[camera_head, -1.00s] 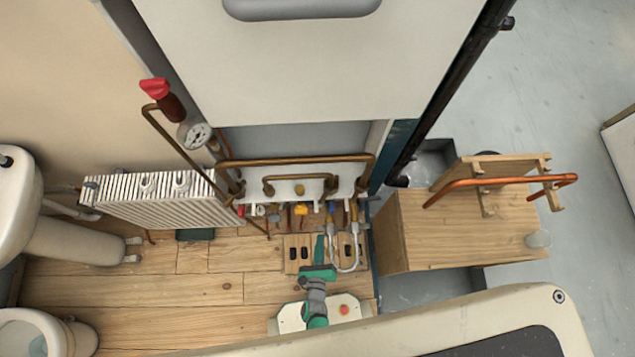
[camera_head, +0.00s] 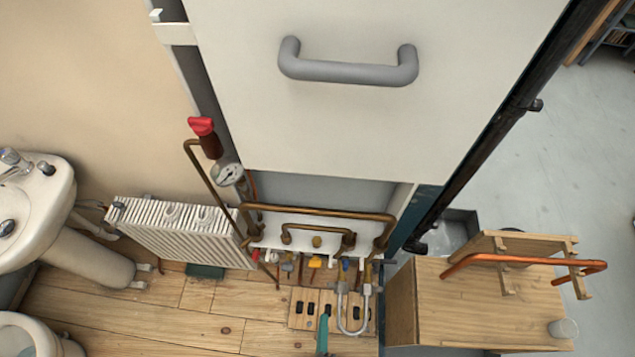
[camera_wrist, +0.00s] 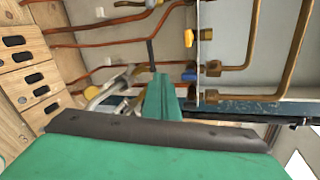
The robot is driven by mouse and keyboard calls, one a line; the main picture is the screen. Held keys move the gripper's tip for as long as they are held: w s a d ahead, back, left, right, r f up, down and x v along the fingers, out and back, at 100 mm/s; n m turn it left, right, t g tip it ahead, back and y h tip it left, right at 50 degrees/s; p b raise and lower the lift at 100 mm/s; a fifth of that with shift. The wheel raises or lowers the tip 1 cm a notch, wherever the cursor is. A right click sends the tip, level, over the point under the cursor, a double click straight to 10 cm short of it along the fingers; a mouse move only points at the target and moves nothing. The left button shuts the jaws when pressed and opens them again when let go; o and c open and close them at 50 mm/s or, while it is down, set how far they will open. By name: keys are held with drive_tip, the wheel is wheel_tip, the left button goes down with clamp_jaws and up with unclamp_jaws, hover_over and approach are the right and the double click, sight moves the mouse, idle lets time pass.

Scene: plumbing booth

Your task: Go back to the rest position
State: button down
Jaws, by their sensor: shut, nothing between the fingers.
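My gripper (camera_head: 322,333) shows only as a green tip at the bottom edge of the head view, over the wooden floor in front of the pipework. The rest of my arm is out of that view. In the wrist view the green gripper fingers (camera_wrist: 160,98) lie together, shut and empty, pointing toward the copper pipes and valves. I cannot tell from these views how far the fingertips are from the pipes.
Copper pipes (camera_head: 318,211) and several valves stand below the white boiler (camera_head: 360,120). A white radiator (camera_head: 178,230) and a sink (camera_head: 32,210) are to the left. A wooden box (camera_head: 480,310) with a copper pipe is at the right. Wooden floor (camera_head: 190,322) lies in front.

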wheel_tip(320, 180, up, 31)
drive_tip(key=s+a+n+y, duration=0.1)
drive_tip(key=s+a+n, duration=0.1)
drive_tip(key=n, duration=2)
drive_tip(key=shift+s+t+y, duration=0.25)
drive_tip(key=shift+t+y, duration=0.05)
drive_tip(key=shift+a+f, duration=0.1)
